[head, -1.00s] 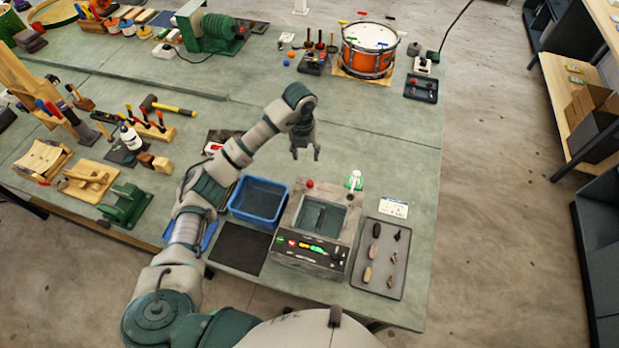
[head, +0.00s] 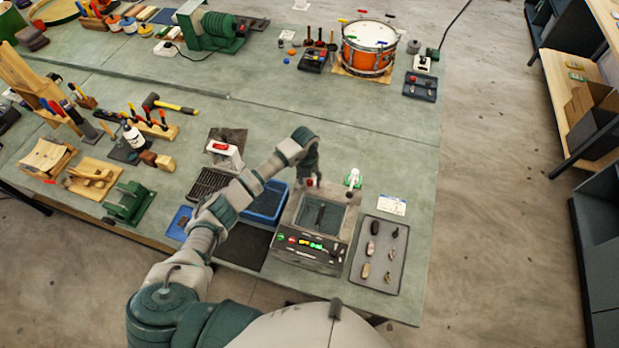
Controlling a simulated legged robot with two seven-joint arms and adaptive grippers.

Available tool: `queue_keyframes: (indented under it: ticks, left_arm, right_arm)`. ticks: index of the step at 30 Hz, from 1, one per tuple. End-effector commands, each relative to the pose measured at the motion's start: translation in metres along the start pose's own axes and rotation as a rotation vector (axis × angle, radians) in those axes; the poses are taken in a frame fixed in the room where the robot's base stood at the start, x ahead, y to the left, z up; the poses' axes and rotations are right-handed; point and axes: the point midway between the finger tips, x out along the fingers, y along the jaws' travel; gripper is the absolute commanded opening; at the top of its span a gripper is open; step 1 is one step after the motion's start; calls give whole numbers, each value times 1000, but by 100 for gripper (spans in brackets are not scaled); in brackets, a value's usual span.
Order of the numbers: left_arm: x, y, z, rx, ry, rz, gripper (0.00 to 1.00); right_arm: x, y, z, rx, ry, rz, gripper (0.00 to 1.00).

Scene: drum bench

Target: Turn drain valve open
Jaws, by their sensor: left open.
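The grey tank unit (head: 343,232) stands near the bench's front edge, with a square basin (head: 320,214) and a front panel of small coloured controls (head: 305,243). A red knob (head: 310,183) sits at its back left corner. A white fitting with a green base (head: 353,179) stands at its back right corner. I cannot tell which part is the drain valve. My left gripper (head: 314,181) is open, pointing down beside the red knob at the back left corner. Its fingertips are small, and contact is unclear. My right gripper is not in view.
A blue bin (head: 266,204) is left of the tank, partly behind my left arm. A grey tray (head: 378,272) with several small parts lies to the right, with a white card (head: 392,205) behind it. An orange drum (head: 369,48) stands far back. The bench behind the tank is clear.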

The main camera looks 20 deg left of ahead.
Motion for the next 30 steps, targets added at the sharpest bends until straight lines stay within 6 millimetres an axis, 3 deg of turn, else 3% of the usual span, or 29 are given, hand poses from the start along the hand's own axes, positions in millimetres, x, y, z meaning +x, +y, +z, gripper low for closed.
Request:
queue_keyframes:
  ticks: [2,8,9,20,30]
  left_arm:
    - [0,0,0,0,0,0,51]
    - [0,0,0,0,0,0,4]
    - [0,0,0,0,0,0,0]
    - [1,0,0,40,3,0,0]
    - [3,1,1,261,14,2,0]
  right_arm:
    - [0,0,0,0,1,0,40]
    - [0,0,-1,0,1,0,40]
    - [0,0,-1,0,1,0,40]
    - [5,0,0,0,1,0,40]
    - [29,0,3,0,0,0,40]
